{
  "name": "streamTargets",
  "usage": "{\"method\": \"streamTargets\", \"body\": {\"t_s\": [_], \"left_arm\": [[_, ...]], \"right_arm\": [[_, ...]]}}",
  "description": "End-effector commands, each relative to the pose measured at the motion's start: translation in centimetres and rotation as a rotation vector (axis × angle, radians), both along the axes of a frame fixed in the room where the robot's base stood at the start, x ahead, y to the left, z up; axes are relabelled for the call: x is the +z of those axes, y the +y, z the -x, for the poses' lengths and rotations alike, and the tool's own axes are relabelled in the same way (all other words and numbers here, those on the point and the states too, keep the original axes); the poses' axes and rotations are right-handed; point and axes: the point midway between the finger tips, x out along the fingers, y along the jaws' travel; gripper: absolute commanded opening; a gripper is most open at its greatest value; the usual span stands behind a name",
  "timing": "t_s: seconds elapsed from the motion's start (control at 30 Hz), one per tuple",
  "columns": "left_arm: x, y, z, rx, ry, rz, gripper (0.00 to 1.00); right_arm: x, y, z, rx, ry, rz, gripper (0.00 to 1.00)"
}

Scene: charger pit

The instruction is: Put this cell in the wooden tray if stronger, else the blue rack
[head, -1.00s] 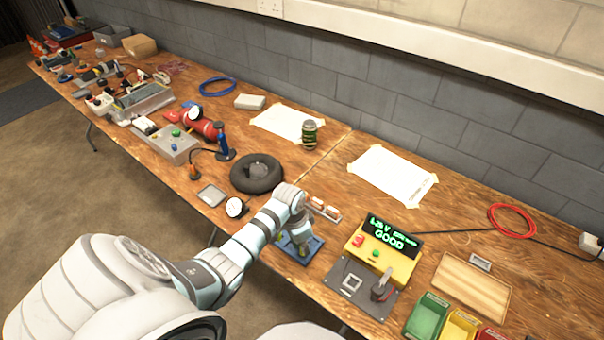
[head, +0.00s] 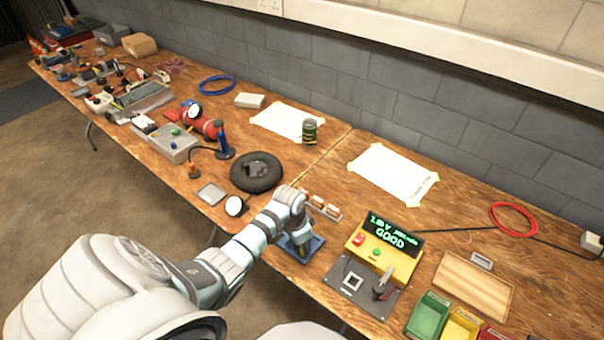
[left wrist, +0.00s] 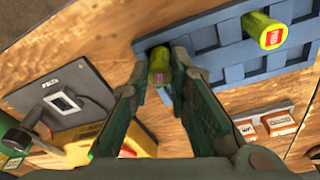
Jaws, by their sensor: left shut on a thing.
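Another yellow-green cell (left wrist: 264,31) stands in the same rack, apart from the fingers. The wooden tray (head: 465,290) lies right of the yellow tester (head: 385,263), whose green display reads GOOD. My right gripper is not in view.
A grey plate (head: 352,283) with a lever lies before the tester. Green (head: 428,315) and yellow (head: 459,326) bins stand at the front right. A holder with small orange-and-white packs (head: 325,207) sits behind the rack. A black ring (head: 257,172) lies to the left.

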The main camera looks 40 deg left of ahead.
Motion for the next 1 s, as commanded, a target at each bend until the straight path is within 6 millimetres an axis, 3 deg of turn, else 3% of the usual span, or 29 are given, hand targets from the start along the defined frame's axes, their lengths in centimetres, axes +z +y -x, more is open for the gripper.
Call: {"method": "streamTargets", "body": {"t_s": [0.93, 0.97, 1.0], "left_arm": [[-0.53, 0.0, 0.02, 0.0, 0.0, 0.0, 0.0], [-0.53, 0.0, 0.02, 0.0, 0.0, 0.0, 0.19], [-0.53, 0.0, 0.03, 0.0, 0.0, 0.0, 0.25]], "right_arm": [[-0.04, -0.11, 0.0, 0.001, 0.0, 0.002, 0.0], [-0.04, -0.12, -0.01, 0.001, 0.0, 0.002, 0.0], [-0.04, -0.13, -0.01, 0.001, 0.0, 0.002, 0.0]]}}
